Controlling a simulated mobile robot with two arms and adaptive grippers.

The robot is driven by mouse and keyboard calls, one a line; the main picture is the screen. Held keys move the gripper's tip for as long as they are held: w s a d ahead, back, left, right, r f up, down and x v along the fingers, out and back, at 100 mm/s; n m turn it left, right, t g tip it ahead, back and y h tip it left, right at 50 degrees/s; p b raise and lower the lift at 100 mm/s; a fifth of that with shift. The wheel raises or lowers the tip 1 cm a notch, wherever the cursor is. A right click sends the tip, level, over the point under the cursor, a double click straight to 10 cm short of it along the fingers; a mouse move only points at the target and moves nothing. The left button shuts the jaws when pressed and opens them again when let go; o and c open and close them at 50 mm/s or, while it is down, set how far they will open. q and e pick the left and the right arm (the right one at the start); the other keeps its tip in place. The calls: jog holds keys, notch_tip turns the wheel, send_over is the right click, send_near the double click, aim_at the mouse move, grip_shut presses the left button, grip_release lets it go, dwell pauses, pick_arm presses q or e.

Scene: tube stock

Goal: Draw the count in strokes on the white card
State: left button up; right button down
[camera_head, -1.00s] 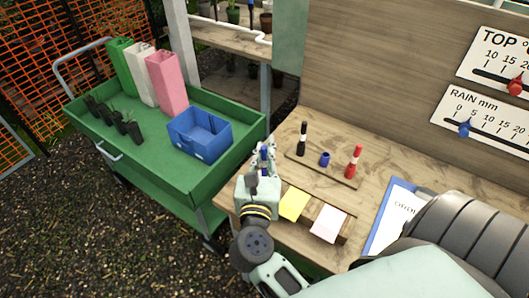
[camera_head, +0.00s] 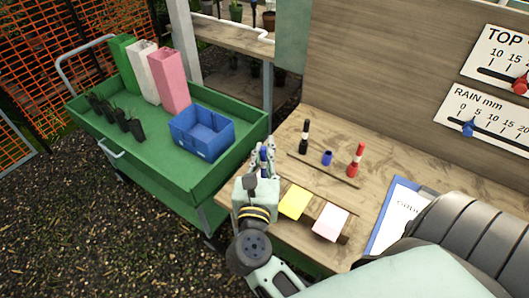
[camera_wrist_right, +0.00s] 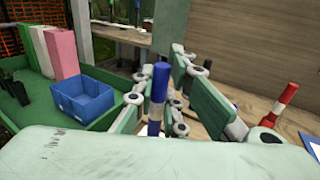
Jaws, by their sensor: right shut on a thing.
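My right gripper (camera_head: 264,160) is shut on a blue marker (camera_wrist_right: 159,88) with a white band, which stands nearly upright between the fingers. In the head view the gripper is at the bench's left front edge, left of a yellow card (camera_head: 294,202) and a pink card (camera_head: 331,221). A small white patch (camera_wrist_right: 147,128) shows by the marker's lower end in the wrist view; I cannot tell if it is the white card. The gripper hides that spot in the head view, and the marker's tip is hidden. My left gripper is not in view.
A black marker (camera_head: 305,136), a blue cap (camera_head: 327,158) and a red marker (camera_head: 356,160) stand on the bench behind the cards. A clipboard (camera_head: 398,212) lies at right. The green cart (camera_head: 160,157) holds green, white (camera_head: 143,72) and pink tubes, a blue bin (camera_head: 202,133) and seedling pots.

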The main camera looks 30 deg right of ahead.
jog(key=shift+s+a+b, duration=0.2)
jog(key=shift+a+b, duration=0.15)
jog(key=shift+a, duration=0.2)
dwell(0.5)
jog(key=shift+s+a+f, duration=0.1)
jog(key=shift+a+f, duration=0.05)
dwell(0.5)
notch_tip(320, 180, up, 3)
jog(key=shift+p, duration=1.05)
